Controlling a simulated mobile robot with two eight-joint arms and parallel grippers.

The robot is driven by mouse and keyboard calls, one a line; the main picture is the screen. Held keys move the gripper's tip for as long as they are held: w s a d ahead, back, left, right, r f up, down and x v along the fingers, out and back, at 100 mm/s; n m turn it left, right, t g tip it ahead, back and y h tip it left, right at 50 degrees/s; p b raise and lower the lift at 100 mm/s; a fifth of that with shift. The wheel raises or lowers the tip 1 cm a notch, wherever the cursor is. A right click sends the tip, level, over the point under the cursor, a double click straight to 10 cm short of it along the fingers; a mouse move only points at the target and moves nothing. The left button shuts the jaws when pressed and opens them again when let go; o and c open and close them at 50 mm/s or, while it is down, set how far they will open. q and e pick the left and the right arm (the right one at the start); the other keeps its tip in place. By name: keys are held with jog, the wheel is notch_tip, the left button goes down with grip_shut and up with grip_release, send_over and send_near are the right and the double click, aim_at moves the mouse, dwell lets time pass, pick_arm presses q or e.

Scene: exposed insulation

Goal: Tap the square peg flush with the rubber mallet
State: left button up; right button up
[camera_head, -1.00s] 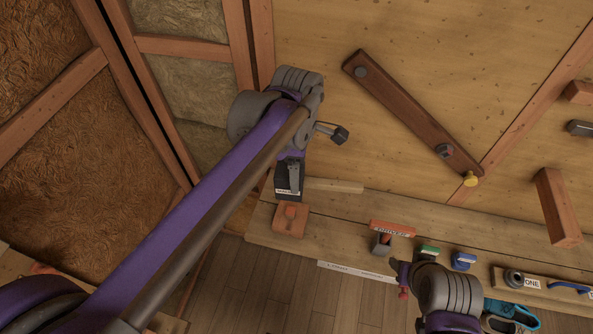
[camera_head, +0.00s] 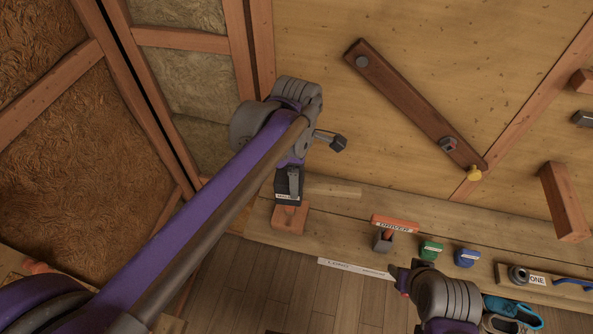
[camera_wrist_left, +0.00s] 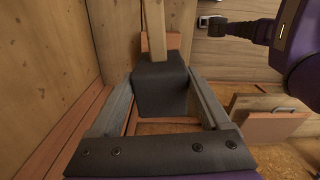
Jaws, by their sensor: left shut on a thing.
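The rubber mallet has a black head (camera_head: 289,198) and a pale wooden handle (camera_head: 338,189). My left gripper (camera_head: 290,176) is shut on the mallet head. In the left wrist view the head (camera_wrist_left: 160,92) sits between the two grey fingers, with the handle (camera_wrist_left: 157,28) pointing away. The orange-brown wooden block (camera_head: 289,221) is on the bench directly below the mallet head. The square peg is hidden behind the mallet head; I cannot tell whether they touch. My right gripper (camera_head: 402,277) is near the bench's front edge, and its jaw opening is unclear.
The bench (camera_head: 345,225) holds a grey holder (camera_head: 383,241) with an orange driver label, a green container (camera_head: 431,250) and a blue container (camera_head: 467,258). A dark board (camera_head: 405,100) hangs on the wall. A wooden block (camera_head: 565,202) stands at the right. Bench between block and holder is clear.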

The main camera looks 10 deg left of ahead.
pick_arm(q)
jog(key=shift+f, duration=0.65)
pick_arm(e)
jog(key=shift+s+f, duration=0.1)
jog(key=shift+f, duration=0.25)
pick_arm(q)
notch_tip(320, 180, down, 5)
jog(key=b, duration=0.3)
jog(key=shift+f, duration=0.15)
jog(key=shift+s, duration=0.15)
pick_arm(e)
jog(key=f, duration=0.2)
jog(key=s+f, duration=0.1)
jog(key=shift+f, duration=0.35)
pick_arm(q)
jog(key=shift+w, duration=0.2)
pick_arm(e)
jog(key=shift+w, duration=0.1)
